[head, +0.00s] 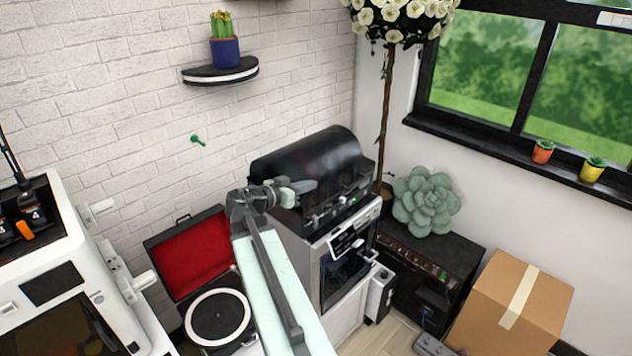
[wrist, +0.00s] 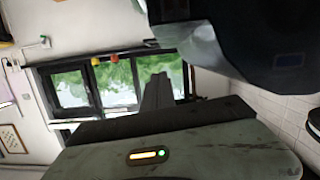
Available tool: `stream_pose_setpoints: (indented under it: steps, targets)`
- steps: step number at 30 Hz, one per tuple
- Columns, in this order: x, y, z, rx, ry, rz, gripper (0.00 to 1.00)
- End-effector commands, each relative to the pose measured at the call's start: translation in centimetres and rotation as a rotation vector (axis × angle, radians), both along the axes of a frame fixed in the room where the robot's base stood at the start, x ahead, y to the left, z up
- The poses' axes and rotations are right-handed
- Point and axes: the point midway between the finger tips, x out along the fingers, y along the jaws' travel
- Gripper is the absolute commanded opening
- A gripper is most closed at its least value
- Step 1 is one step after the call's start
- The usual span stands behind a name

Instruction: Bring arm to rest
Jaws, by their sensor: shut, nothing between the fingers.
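My arm reaches up from the bottom of the head view, a pale mint link with a dark grey joint at its top. My gripper (head: 304,186) is at its far end, pointing right, shut and empty. In the picture it lies in front of the black domed hood of a grill-like machine (head: 318,155). I cannot tell the gap between them. In the wrist view the grey gripper tip (wrist: 157,92) shows against the window, above a grey body part of mine with an orange and a green light.
An open red-lined record player (head: 216,318) stands left of my arm, beside a white machine (head: 85,290). A cardboard box (head: 515,305) and a dark amplifier (head: 425,262) with a succulent (head: 426,200) are at right. A shelf (head: 220,76) holds a cactus. A flowering tree's trunk (head: 385,120) rises behind the hood.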

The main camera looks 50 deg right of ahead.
Motion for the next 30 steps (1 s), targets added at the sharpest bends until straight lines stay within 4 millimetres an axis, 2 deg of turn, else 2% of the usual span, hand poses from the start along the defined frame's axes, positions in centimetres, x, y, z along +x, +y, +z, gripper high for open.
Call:
stream_pose_setpoints:
  steps: [1,3,7,12,20,23,26,28,30]
  targets:
    - [0.1,1.5,0.6,-0.001,-0.001,0.004,0.00]
    - [0.4,2.9,0.9,-0.001,-0.001,0.004,0.00]
    - [0.6,4.8,1.3,-0.001,0.000,0.003,0.00]
    - [0.8,5.7,1.4,-0.002,0.000,0.001,0.00]
    - [0.8,5.7,1.4,-0.002,0.000,0.002,0.00]
    - [1.8,6.8,1.3,-0.002,-0.001,0.026,0.00]
    - [4.8,10.3,0.8,0.002,-0.002,0.099,0.00]
    - [7.1,13.9,-1.1,0.071,-0.022,0.158,0.00]
    - [8.7,18.0,-4.0,0.194,-0.010,0.214,0.00]
